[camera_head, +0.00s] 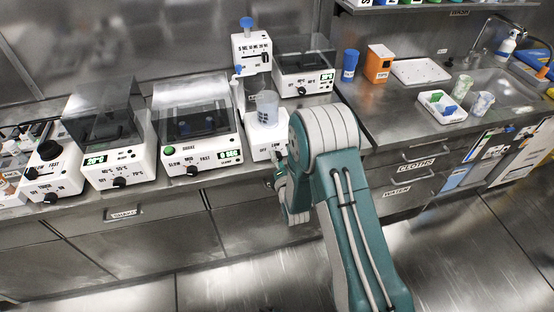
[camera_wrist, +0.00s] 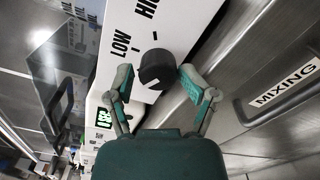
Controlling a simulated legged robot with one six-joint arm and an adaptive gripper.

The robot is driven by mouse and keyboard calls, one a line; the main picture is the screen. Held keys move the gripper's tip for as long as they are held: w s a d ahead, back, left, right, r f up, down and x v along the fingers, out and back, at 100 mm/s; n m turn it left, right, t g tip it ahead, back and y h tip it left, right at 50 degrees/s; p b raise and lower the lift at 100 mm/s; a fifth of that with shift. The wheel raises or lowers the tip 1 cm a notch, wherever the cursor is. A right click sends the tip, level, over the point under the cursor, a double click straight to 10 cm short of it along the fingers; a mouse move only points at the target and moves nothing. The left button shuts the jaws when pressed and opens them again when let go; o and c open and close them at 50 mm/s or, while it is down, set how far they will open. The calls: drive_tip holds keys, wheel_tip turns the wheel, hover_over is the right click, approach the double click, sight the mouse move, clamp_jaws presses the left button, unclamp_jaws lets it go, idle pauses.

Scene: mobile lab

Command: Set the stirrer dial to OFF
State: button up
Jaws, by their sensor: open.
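The stirrer (camera_head: 262,140) is a white unit on the bench with a clear beaker (camera_head: 267,106) on top. Its front carries OFF and LOW lettering in the head view. In the wrist view its round black dial (camera_wrist: 157,68) sticks out of the white front panel (camera_wrist: 120,25), with LOW and a partly cut-off HI label beside it. I cannot tell for sure where the dial points. My gripper (camera_wrist: 155,76) is open, with one finger on each side of the dial; contact is not clear. In the head view my arm hides the gripper's tips and the dial.
A shaker (camera_head: 197,122) and other white instruments stand left of the stirrer. Another lidded instrument (camera_head: 304,72) stands behind it. A drawer labelled MIXING (camera_wrist: 285,85) lies close to my right finger in the wrist view. A sink and small containers are at the right.

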drive_tip(key=shift+d, duration=0.1)
idle(0.5)
drive_tip(key=shift+s, duration=0.1)
drive_tip(key=v, duration=0.7)
drive_tip(key=shift+s, duration=0.35)
drive_tip(key=shift+d, duration=0.1)
drive_tip(key=d+r+m+g+h, duration=0.1)
drive_tip(key=d+r+m+g, duration=0.1)
drive_tip(key=d+r+m, duration=0.3)
drive_tip(key=s+r+m+g+h, duration=0.1)
drive_tip(key=r+m+g, duration=0.1)
drive_tip(key=r+m, duration=0.35)
drive_tip(key=d+r+m+g+h, duration=0.1)
drive_tip(key=d+r+m+g, duration=0.15)
drive_tip(key=r, duration=0.55)
drive_tip(key=s+d+r+m+g+h, duration=0.1)
drive_tip(key=s+m, duration=0.5)
drive_tip(key=s, duration=0.6)
drive_tip(key=s+d+r+m+g+h, duration=0.1)
drive_tip(key=s+d+r+m+g, duration=0.3)
drive_tip(key=s, duration=0.9)
wheel_tip(320, 180, up, 4)
drive_tip(key=d+m, duration=0.2)
drive_tip(key=m, duration=0.1)
drive_tip(key=shift+m, duration=0.3)
